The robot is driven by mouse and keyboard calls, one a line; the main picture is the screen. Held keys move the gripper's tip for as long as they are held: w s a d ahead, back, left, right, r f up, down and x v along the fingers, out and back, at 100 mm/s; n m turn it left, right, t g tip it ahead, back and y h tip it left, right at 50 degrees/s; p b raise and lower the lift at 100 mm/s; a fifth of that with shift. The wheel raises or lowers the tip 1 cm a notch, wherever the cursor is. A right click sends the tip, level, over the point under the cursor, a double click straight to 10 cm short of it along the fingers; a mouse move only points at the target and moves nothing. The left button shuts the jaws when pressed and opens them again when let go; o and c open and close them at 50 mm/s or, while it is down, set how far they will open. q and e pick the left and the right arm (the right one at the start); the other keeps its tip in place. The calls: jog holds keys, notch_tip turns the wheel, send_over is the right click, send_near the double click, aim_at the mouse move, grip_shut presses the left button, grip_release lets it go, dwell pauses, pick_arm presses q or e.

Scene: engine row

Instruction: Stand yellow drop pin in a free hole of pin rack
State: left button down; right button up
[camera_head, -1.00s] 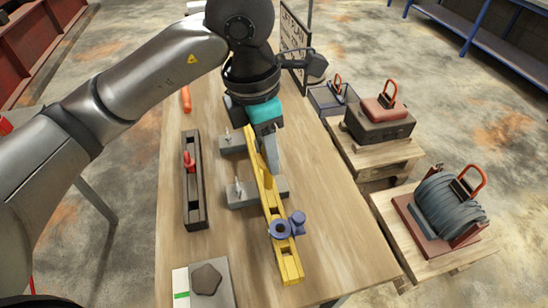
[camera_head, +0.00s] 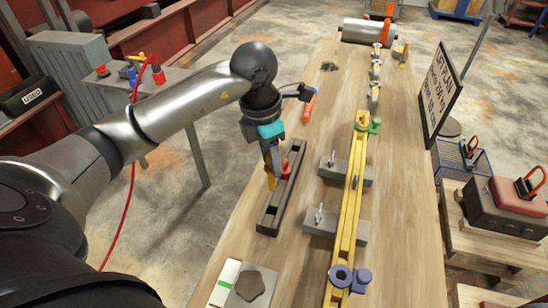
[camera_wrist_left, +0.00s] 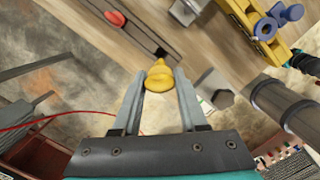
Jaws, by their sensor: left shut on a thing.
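My left gripper (camera_head: 268,160) is shut on the yellow drop pin (camera_head: 271,182). The pin also shows between the two fingertips in the left wrist view (camera_wrist_left: 159,76), its rounded, stepped end facing the camera. The pin rack (camera_head: 268,222) is a long dark channel-like block on the table, just right of and below the held pin in the head view. A red pin (camera_head: 285,168) stands in the rack; it also shows in the left wrist view (camera_wrist_left: 115,18). The pin appears above the rack's left side. My right gripper is not in view.
A long yellow beam (camera_head: 350,215) with a blue ring fitting (camera_head: 341,276) rests on grey blocks (camera_head: 322,220) right of the rack. An orange-handled tool (camera_head: 308,108) lies behind the rack. A white-and-green box (camera_head: 225,280) and a dark hexagonal piece (camera_head: 250,285) are in front.

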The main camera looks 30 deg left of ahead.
aim_at(270, 170)
pick_arm(q)
jog(key=shift+f+b, duration=2.6)
jog(key=shift+f, duration=0.3)
jog(key=shift+b, duration=0.3)
jog(key=shift+f+b, duration=3.3)
jog(key=shift+f, duration=0.5)
jog(key=shift+c, duration=1.8)
grip_release()
jog(key=shift+r, duration=0.1)
jog(key=r, duration=0.5)
jog(key=s+r+p, duration=0.1)
jog(key=r, duration=0.4)
jog(key=a+r+p, duration=0.1)
jog(key=r, duration=0.4)
jog(key=shift+s, duration=0.3)
